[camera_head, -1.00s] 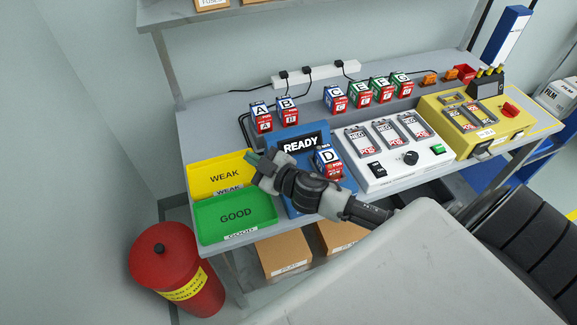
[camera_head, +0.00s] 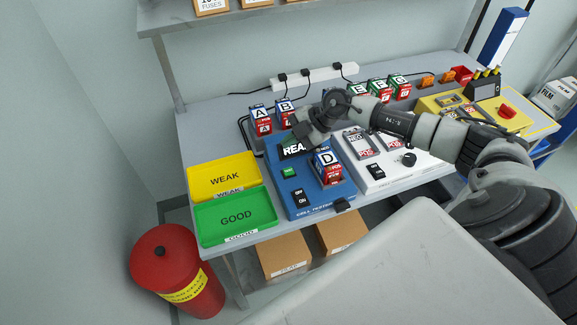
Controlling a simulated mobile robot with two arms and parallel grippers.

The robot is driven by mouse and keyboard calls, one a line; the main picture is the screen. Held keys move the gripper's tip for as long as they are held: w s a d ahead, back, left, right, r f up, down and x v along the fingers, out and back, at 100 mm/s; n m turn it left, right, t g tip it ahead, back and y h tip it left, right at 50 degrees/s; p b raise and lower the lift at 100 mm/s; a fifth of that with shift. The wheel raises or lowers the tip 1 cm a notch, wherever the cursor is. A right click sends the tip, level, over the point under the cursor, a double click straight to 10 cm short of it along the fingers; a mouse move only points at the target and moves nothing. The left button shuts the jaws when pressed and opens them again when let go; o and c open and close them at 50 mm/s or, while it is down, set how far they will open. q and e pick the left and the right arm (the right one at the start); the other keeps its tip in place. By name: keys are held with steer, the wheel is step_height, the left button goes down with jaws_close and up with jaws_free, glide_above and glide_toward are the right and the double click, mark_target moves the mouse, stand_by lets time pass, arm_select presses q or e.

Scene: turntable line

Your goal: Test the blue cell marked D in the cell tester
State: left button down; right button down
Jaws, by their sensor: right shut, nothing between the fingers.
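The blue cell marked D (camera_head: 329,169), blue above and red below, stands upright at the right side of the blue cell tester (camera_head: 318,207). I cannot tell how deep it sits in its bay. The tester's screen (camera_head: 292,149) shows "REA", with the rest hidden by my gripper. A green button (camera_head: 288,173) and an on/off switch (camera_head: 299,197) are on the tester's left side. My right gripper (camera_head: 300,136) is shut and empty, above the back of the tester near the screen, apart from cell D. My left gripper is not in view.
A yellow WEAK tray (camera_head: 204,188) and a green GOOD tray (camera_head: 208,228) lie left of the tester. Cells A (camera_head: 261,121) and B (camera_head: 285,110) stand behind. A white charger (camera_head: 427,160) is to the right. A red bin (camera_head: 160,262) stands on the floor.

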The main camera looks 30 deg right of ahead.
steer(key=shift+f, duration=0.1)
steer(key=b, duration=0.8)
glide_above(289, 172)
step_height(289, 172, down, 7)
steer(key=shift+d+r, duration=0.1)
steer(key=shift+f, duration=0.85)
steer(key=shift+f, duration=0.15)
stand_by(0.8)
steer(key=shift+f, duration=0.3)
